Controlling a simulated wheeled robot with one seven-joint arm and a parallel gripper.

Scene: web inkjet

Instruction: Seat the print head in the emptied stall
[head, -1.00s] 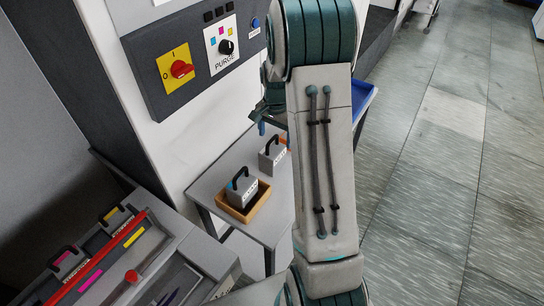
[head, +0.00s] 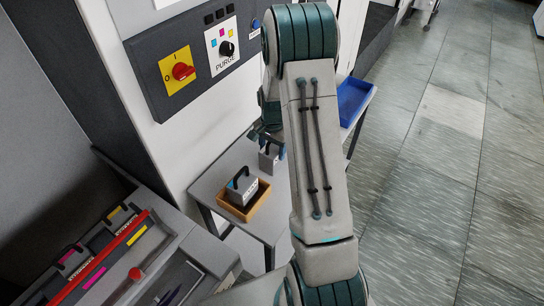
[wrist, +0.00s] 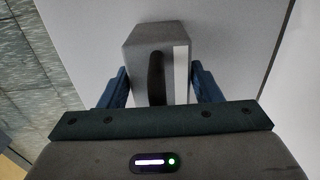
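A grey print head (head: 268,160) with a black handle stands on the grey side table, partly hidden by my arm. In the wrist view the grey print head (wrist: 137,48) shows from above, with a pale stripe along one side. My gripper (wrist: 161,78) is open, its two blue fingers spread on either side of this head and its handle; I see no clear grip. In the head view my gripper (head: 262,134) is just above the head, mostly hidden. Another print head (head: 242,189) sits in a wooden tray (head: 251,213). The carriage (head: 95,243) at left holds magenta- and yellow-marked heads; its empty stall is unclear.
The side table (head: 208,186) stands against the printer. A blue tray (head: 354,98) lies at its far right end. A red bar (head: 108,252) crosses the carriage at left. A panel (head: 198,62) with red and black knobs is above. Floor at right is clear.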

